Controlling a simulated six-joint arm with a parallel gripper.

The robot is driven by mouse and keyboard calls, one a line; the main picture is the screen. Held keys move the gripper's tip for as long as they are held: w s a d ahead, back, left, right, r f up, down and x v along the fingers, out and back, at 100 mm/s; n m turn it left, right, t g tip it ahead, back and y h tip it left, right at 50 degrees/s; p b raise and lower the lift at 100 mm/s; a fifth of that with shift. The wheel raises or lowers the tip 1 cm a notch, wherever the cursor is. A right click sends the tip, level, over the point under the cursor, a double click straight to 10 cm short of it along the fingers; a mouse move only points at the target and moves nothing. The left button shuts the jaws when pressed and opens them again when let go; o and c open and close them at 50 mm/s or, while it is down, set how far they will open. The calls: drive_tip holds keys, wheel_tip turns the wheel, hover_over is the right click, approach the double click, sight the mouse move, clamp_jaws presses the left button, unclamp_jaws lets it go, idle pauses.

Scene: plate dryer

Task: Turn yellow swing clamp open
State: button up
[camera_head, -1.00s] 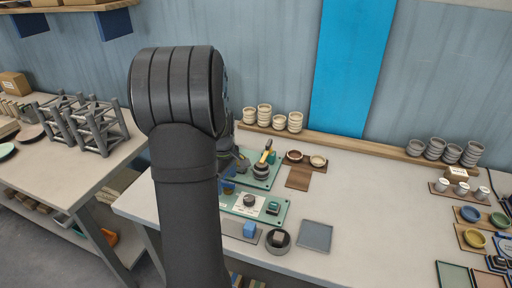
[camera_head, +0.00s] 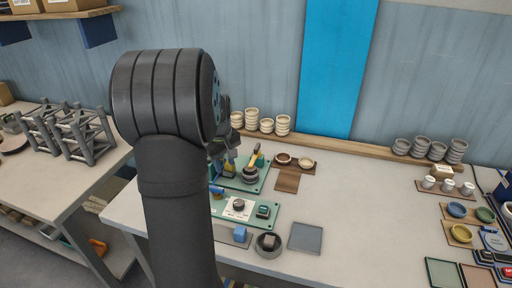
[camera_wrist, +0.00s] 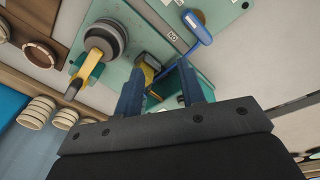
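The yellow swing clamp (camera_head: 253,160) seems to be the yellow bar above a round dark grey base (camera_head: 249,174) on a green plate. In the wrist view the yellow bar (camera_wrist: 86,72) has a dark tip and reaches out from the grey base (camera_wrist: 105,38), to the left of my fingers. My gripper (camera_wrist: 160,88) is open, its two blue fingers apart with nothing clearly held. A second yellow and black piece (camera_wrist: 150,66) and a teal block (camera_wrist: 176,88) show around the gap between the fingers; contact cannot be told. In the head view my arm hides much of the gripper.
A blue lever (camera_wrist: 197,28) stands right of the fingers in the wrist view. A second green plate with a dial (camera_head: 238,205) lies in front. Small bowls (camera_head: 293,160) on a brown board stand to the right. A grey tray (camera_head: 305,238) lies further forward; the table's middle right is clear.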

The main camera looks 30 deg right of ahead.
sight(257, 146)
drive_tip(key=d+r+m+t+h, duration=0.2)
drive_tip(key=d+r+m, duration=0.9)
drive_tip(key=r, duration=0.4)
drive_tip(key=shift+m, duration=0.4)
drive_tip(key=x, duration=1.7)
drive_tip(key=shift+w+a+f, duration=0.2)
drive_tip(key=shift+w+f, duration=0.05)
drive_tip(key=shift+w, duration=0.1)
drive_tip(key=shift+c, duration=0.5)
clamp_jaws()
